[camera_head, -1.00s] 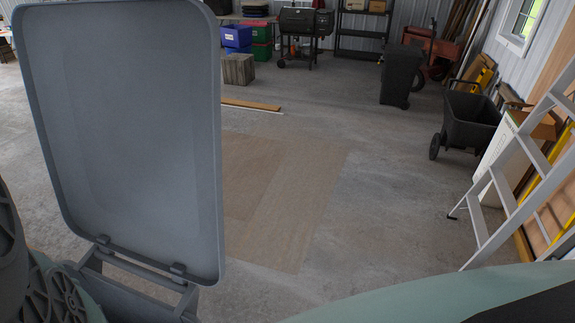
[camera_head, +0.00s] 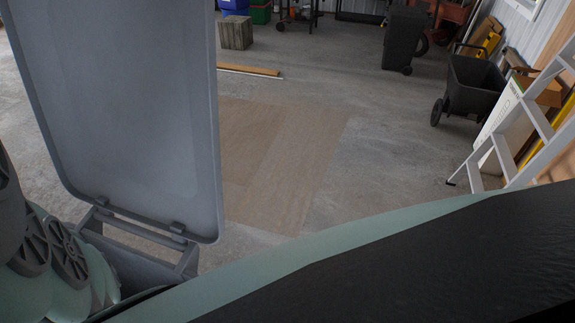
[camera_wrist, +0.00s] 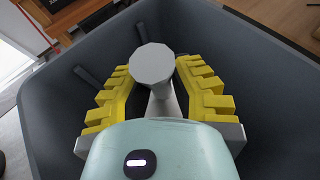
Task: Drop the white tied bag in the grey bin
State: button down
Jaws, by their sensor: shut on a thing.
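The grey bin shows in the head view by its raised lid (camera_head: 125,110) at the left and the hinge side of its body (camera_head: 145,250) at the lower left. Its opening is mostly hidden there. In the wrist view my gripper (camera_wrist: 153,82), with stepped yellow fingers, is shut on a pale grey-white thing (camera_wrist: 153,62) with a flat round end and a narrow neck, seemingly the white tied bag. Dark grey container walls (camera_wrist: 265,75) surround the gripper in this view. They look like the inside of the bin. The rest of the bag is hidden.
A black wheeled cart (camera_head: 472,88) and a dark wheeled bin (camera_head: 404,38) stand at the back right. A white ladder (camera_head: 540,120) leans at the right. Planks (camera_head: 248,70) lie on the floor beyond the lid. The middle floor is clear.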

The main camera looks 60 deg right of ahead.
jog(key=shift+f, duration=0.1)
jog(key=c, duration=0.9)
grip_release()
jog(key=shift+d, duration=0.1)
jog(key=shift+s+d+r, duration=0.1)
jog(key=shift+d+r, duration=0.15)
jog(key=shift+d, duration=0.45)
jog(key=v, duration=1)
jog(key=shift+s+d, duration=0.15)
jog(key=shift+s, duration=0.05)
